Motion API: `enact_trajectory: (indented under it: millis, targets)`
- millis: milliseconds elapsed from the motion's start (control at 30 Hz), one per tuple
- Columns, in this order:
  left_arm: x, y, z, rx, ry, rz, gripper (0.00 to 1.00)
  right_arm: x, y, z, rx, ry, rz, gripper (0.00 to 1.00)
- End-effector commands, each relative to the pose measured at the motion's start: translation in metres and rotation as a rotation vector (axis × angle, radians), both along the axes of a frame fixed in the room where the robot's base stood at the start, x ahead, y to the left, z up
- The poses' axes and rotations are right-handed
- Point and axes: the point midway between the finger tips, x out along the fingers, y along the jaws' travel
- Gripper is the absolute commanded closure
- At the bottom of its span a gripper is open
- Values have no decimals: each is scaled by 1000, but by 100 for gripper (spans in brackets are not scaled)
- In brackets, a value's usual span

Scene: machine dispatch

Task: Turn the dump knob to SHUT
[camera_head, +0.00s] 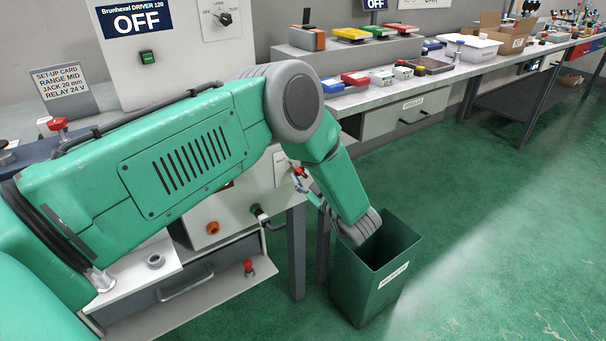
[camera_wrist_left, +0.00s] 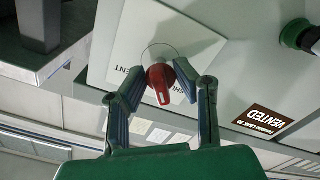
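The red dump knob (camera_wrist_left: 160,82) sits on a pale plate (camera_wrist_left: 125,38) in the left wrist view, with a lighter mark on its lower part. "VENT" is printed left of it; a partly hidden word starting "SHU" is at its lower right. My left gripper (camera_wrist_left: 159,76) is open, one finger on each side of the knob; I cannot tell whether they touch it. In the head view the red knob (camera_head: 301,171) shows small beside my left gripper (camera_head: 306,182), on the machine's side. A brown display (camera_wrist_left: 263,121) reads "VENTED". My right gripper is not in view.
A green bin (camera_head: 350,285) stands on the floor just below my left wrist. A dark green knob (camera_head: 259,212) sticks out of the machine front nearby. The floor to the right is clear.

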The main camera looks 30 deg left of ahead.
Motion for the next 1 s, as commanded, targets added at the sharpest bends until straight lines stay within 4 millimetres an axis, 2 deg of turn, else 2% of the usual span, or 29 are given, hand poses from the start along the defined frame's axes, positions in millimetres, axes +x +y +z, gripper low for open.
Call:
enact_trajectory:
  millis: [167,400,667,700,1000]
  targets:
    - [-1,0,0,-4,-7,1,100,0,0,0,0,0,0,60]
    - [-1,-1,0,-57,-139,1,100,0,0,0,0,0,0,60]
    - [-1,-1,-1,-61,-147,1,100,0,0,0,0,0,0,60]
    - [-1,-1,-1,-61,-147,1,69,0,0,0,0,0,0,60]
    - [-1,-2,-1,-62,-146,0,69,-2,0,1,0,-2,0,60]
